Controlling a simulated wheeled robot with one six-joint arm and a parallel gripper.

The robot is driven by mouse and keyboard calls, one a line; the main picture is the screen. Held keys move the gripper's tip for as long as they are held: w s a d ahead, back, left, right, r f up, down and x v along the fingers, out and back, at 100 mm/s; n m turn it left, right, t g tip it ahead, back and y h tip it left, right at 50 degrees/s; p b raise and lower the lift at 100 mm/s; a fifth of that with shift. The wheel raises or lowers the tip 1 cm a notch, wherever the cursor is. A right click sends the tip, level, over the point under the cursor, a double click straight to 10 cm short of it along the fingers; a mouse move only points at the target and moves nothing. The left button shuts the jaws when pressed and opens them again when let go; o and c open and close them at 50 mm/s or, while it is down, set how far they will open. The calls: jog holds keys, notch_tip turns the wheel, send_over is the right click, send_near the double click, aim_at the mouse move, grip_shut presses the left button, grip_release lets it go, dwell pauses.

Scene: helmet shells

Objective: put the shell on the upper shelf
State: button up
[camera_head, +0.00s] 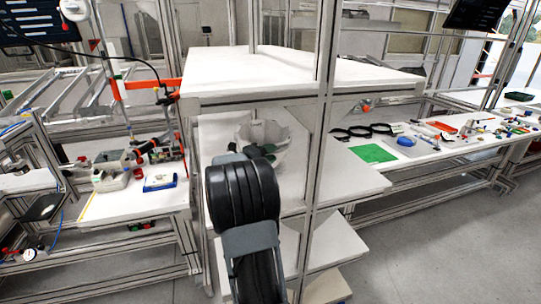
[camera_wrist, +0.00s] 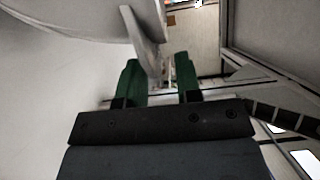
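The white helmet shell (camera_head: 292,150) is in the bay under the top board of the shelf unit, over a lower white shelf (camera_head: 348,182). My gripper (camera_head: 262,132) reaches into this bay from the front and hides part of the shell. In the wrist view the shell (camera_wrist: 75,18) fills the upper left. Its thin edge passes between the two green fingers of my gripper (camera_wrist: 158,80), with a gap visible beside the right finger. The fingers stand apart. Whether the shell touches the shelf is hidden. The upper shelf (camera_head: 300,70) is a white board, bare where visible.
A metal post (camera_head: 322,130) of the shelf unit stands right of my arm. A workbench with a green sheet (camera_head: 374,153) and several small items is at the right. A bench with tools and a blue tray (camera_head: 160,182) is at the left. Grey floor (camera_head: 440,230) is free at the right.

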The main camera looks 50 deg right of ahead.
jog(key=w+a, duration=0.2)
jog(key=a, duration=0.9)
jog(key=s+a+f+m+t+y, duration=0.2)
jog(key=a+m+y, duration=0.4)
jog(key=a+m, duration=0.4)
jog(key=s+a+f+m+t+y, duration=0.2)
jog(key=s+a+f+m+y, duration=0.2)
jog(key=a+m, duration=0.7)
jog(key=s+a+f+m+t+y+b, duration=0.1)
jog(key=s+a+f+m+t+y, duration=0.2)
jog(key=a+m+y, duration=0.4)
jog(key=a+m, duration=0.4)
jog(key=m, duration=0.1)
jog(key=shift+s+a+f+m+y, duration=0.2)
jog(key=shift+s+f+m+y, duration=0.1)
jog(key=shift+s+m, duration=0.1)
